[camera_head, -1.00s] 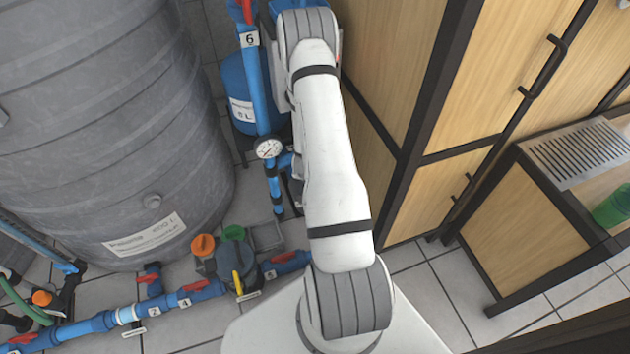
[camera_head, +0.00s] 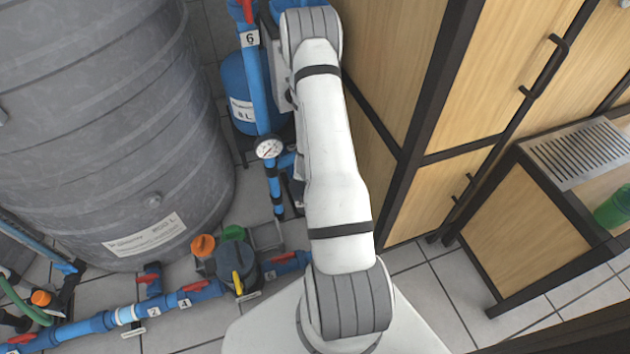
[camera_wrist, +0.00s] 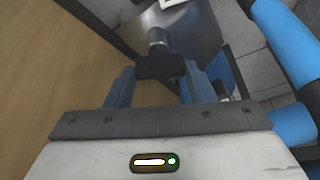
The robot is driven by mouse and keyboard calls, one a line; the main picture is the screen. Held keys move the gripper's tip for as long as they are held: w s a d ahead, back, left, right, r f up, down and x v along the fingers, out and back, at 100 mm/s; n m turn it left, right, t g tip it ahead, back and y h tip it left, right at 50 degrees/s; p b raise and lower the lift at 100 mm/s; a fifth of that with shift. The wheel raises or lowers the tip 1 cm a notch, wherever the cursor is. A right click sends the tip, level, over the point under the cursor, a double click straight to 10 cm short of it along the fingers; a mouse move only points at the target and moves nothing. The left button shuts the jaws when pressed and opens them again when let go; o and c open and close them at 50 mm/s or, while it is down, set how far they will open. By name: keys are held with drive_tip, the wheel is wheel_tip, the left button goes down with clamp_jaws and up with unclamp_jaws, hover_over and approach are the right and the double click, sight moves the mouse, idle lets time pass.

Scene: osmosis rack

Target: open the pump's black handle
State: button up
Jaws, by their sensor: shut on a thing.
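The pump's black handle (camera_wrist: 160,67) is a short dark bar on a stem at the grey metal pump body (camera_wrist: 182,35) in the wrist view. My gripper (camera_wrist: 158,80) has its two blue fingers on either side of the bar and is shut on it. The exact contact at the fingertips is hard to see. In the head view my arm covers the gripper and the handle.
A wooden panel fills the left of the wrist view, and thick blue pipes (camera_wrist: 285,45) run on the right. In the head view a large grey tank (camera_head: 110,130) stands left, a blue vessel (camera_head: 245,90) behind my arm, and wooden cabinets (camera_head: 480,90) right.

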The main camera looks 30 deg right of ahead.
drive_tip(key=n+y+b, duration=0.1)
drive_tip(key=n, duration=0.2)
drive_tip(key=shift+d+t, duration=0.1)
drive_tip(key=shift+t, duration=0.3)
drive_tip(key=n+y, duration=0.1)
drive_tip(key=n, duration=0.1)
drive_tip(key=shift+s+r+n, duration=0.1)
drive_tip(key=shift+n, duration=0.2)
drive_tip(key=n+p, duration=0.1)
drive_tip(key=p, duration=0.1)
drive_tip(key=n+y+p, duration=0.1)
drive_tip(key=n+p, duration=0.1)
drive_tip(key=shift+d+r+t, duration=0.15)
drive_tip(key=shift+r+t, duration=0.05)
drive_tip(key=shift+t, duration=0.1)
drive_tip(key=shift+f+n+y+p, duration=0.1)
drive_tip(key=shift+n+y+p, duration=0.4)
drive_tip(key=shift+n+p, duration=0.7)
drive_tip(key=shift+f+n+p, duration=0.1)
drive_tip(key=shift+n+p, duration=0.4)
drive_tip(key=shift+p, duration=0.1)
drive_tip(key=shift+f+y, duration=0.1)
drive_tip(key=shift+y, duration=0.2)
drive_tip(key=o, duration=1)
